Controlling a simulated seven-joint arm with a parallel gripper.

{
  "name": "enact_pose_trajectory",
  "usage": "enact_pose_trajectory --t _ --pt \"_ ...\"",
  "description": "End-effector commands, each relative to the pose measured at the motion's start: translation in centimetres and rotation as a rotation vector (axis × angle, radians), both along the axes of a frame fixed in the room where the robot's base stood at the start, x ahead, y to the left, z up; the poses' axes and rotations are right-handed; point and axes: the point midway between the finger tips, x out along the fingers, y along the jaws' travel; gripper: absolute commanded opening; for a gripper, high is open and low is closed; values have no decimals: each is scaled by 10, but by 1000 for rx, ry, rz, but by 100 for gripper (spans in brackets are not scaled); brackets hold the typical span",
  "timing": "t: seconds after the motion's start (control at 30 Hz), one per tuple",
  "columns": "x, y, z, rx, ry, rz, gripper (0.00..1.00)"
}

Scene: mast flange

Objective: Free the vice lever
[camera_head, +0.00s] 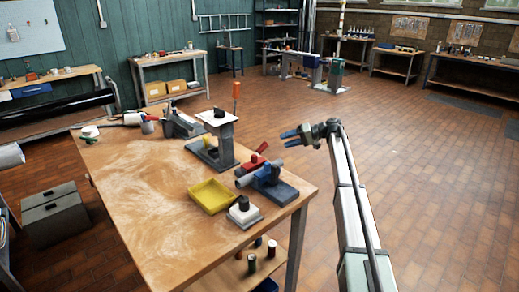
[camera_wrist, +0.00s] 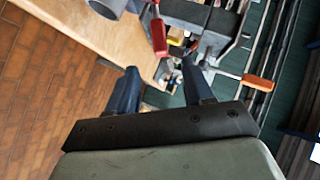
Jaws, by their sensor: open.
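A small vice-like device (camera_head: 268,176) with a blue body, a grey cylinder and a dark base stands near the workbench's right end. A red lever (camera_head: 252,163) sticks up at its far side. In the wrist view a red lever (camera_wrist: 158,37) hangs beside a grey cylinder, just beyond my fingertips. An orange handle (camera_wrist: 257,82) shows to its right. My gripper (camera_head: 290,137) has blue fingers and is open and empty, right of the device and apart from it. In the wrist view my gripper (camera_wrist: 158,72) has a clear gap between its fingers. I cannot tell what blocks the lever.
The wooden workbench (camera_head: 140,190) also bears a yellow tray (camera_head: 210,196), a black-knobbed block (camera_head: 243,212) and a grey stand (camera_head: 212,152) with a white plate. An upright orange handle (camera_head: 236,90) rises there. Open floor lies to the right.

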Motion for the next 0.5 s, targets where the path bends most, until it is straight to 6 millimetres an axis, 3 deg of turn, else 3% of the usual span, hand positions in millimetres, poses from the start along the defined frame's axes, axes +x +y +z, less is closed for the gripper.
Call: enact_pose_trajectory --t 0.17,0.5 --pt "0 18 -6 1 -2 5 51" --pt "5 72 -27 0 0 3 51"
